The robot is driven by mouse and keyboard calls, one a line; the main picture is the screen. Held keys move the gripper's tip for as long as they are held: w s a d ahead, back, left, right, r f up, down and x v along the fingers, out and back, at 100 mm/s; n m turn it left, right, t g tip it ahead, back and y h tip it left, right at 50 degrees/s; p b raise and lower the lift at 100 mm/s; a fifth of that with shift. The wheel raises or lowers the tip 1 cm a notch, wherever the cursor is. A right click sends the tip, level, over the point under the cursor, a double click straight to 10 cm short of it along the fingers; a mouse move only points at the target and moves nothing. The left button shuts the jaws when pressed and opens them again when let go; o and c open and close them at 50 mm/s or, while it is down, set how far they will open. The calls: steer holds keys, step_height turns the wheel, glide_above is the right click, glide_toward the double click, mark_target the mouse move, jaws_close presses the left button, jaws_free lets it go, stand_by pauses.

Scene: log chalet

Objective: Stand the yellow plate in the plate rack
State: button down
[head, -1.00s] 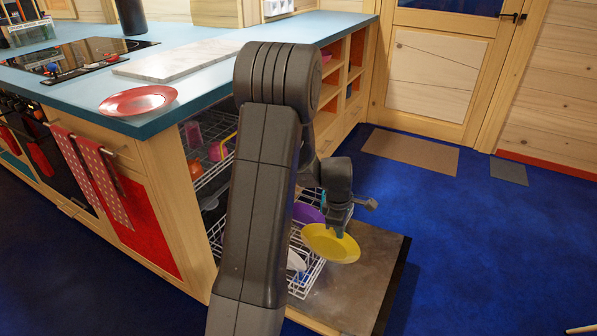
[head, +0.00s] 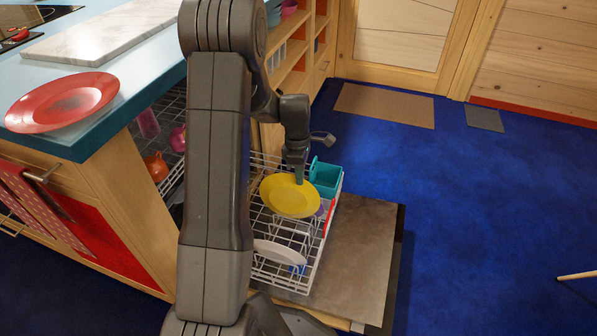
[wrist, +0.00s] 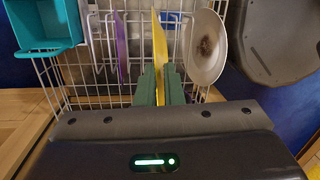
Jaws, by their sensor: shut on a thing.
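The yellow plate (head: 290,198) is held by its upper edge in my gripper (head: 299,178), over the white wire plate rack (head: 318,262) on the open dishwasher door. In the wrist view the yellow plate (wrist: 160,50) shows edge-on, upright, between my green fingertips (wrist: 159,88). A purple plate (wrist: 122,48) is to its left and a white plate (wrist: 207,48) to its right, both standing in the rack. The yellow plate's lower edge is among or just above the wires; I cannot tell whether it rests on them.
A teal cutlery box (head: 327,177) sits at the rack's far corner. The open dishwasher door (head: 365,250) extends to the right. A red plate (head: 62,103) lies on the blue counter (head: 20,70).

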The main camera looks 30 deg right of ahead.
steer(key=b, duration=0.3)
glide_above(300, 202)
steer(key=w+d, duration=0.1)
steer(key=w, duration=0.1)
step_height(300, 202, down, 5)
steer(key=shift+d+r, duration=0.1)
steer(key=shift+f+b, duration=2.05)
steer(key=shift+f, duration=2)
steer(key=c, duration=1.5)
jaws_free()
steer(key=shift+o, duration=0.2)
steer(key=shift+r, duration=0.1)
step_height(300, 202, up, 14)
steer(key=w+p, duration=0.2)
steer(key=p, duration=0.3)
steer(key=shift+d+f, duration=0.2)
steer(key=shift+d, duration=0.05)
